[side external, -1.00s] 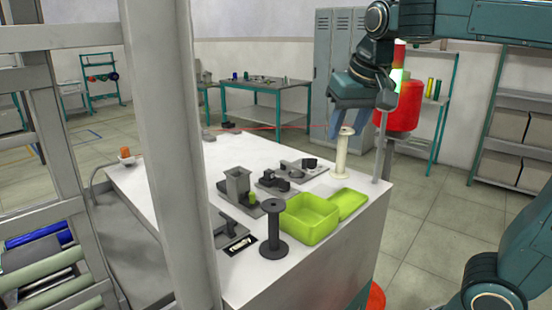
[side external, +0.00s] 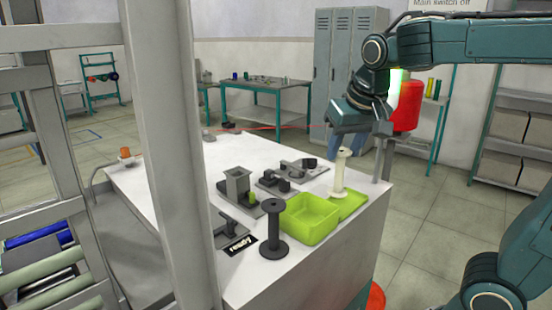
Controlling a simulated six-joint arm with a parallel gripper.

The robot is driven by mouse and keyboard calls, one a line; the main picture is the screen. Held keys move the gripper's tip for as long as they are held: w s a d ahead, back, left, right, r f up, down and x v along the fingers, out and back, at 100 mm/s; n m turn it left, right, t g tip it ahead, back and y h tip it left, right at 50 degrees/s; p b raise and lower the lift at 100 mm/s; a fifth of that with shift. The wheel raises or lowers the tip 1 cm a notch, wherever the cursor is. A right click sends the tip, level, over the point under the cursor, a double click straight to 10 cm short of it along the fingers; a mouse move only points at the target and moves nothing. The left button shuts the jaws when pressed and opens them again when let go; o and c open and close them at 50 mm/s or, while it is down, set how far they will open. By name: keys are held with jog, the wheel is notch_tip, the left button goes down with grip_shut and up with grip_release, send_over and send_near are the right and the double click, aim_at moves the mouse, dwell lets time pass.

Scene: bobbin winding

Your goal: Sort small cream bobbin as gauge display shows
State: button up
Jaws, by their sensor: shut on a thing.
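The cream bobbin (side external: 339,174) is upright at the right part of the white table. My gripper (side external: 346,142) is at its top and shut on it, with the fingers partly hidden behind its upper flange. The bobbin's foot overlaps the far side of the flat green lid or tray (side external: 352,206) in the picture; I cannot tell whether it touches. A small dark display (side external: 240,246) at the near left shows white letters that seem to read "ready". The grey gauge block with a slot (side external: 238,186) stands behind it.
An open green box (side external: 305,232) sits on the white table (side external: 180,165). A dark bobbin (side external: 274,240) stands upright at the near edge. Several grey fixtures (side external: 280,178) fill the middle. A thin post (side external: 387,158) rises at the right edge.

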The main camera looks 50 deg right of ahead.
jog(key=shift+f, duration=1)
jog(key=shift+f, duration=1)
dwell(1.2)
jog(key=o, duration=0.9)
jog(key=shift+r, duration=0.1)
jog(key=shift+r, duration=3.45)
jog(key=shift+s+f, duration=0.15)
jog(key=shift+s, duration=0.25)
jog(key=s+a+f+n, duration=0.2)
jog(key=s, duration=0.2)
jog(key=s+a+f+n+t+y, duration=0.1)
jog(key=s+f+n, duration=0.1)
jog(key=s+f, duration=0.1)
jog(key=s+a+f+n+y, duration=0.1)
jog(key=s+a+f+n, duration=0.1)
jog(key=s+f, duration=0.1)
jog(key=shift+s+a+f+t, duration=0.15)
jog(key=shift+s+a, duration=0.05)
jog(key=shift+s, duration=0.25)
jog(key=shift+s+a+f+t, duration=0.1)
jog(key=shift+s+a+t, duration=0.05)
jog(key=shift+s, duration=0.3)
